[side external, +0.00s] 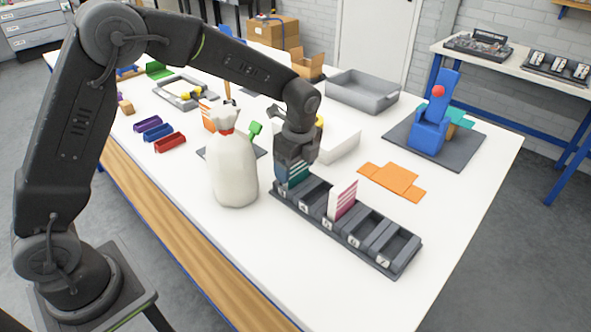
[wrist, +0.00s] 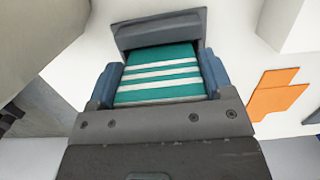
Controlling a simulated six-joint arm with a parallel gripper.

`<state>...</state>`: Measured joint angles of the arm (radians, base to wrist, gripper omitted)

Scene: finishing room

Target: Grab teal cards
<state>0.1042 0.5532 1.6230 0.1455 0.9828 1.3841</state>
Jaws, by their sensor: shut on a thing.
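The teal cards with white stripes (side external: 299,174) are in the end compartment of the dark grey divided tray (side external: 410,262), the one nearest the white sack. My gripper (side external: 292,172) points down over that compartment and is shut on the cards. In the wrist view the teal cards (wrist: 160,75) sit between my two blue fingers (wrist: 160,82), with the compartment's dark rim just beyond them. The cards' lower part is hidden, so I cannot tell whether they touch the compartment floor.
White and maroon cards (side external: 343,201) stand in a middle compartment. A tied white sack (side external: 233,170) stands close left of my gripper. A white box (side external: 338,141) is close behind. Orange flat pieces (side external: 393,179) lie to the right. The table's front right is clear.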

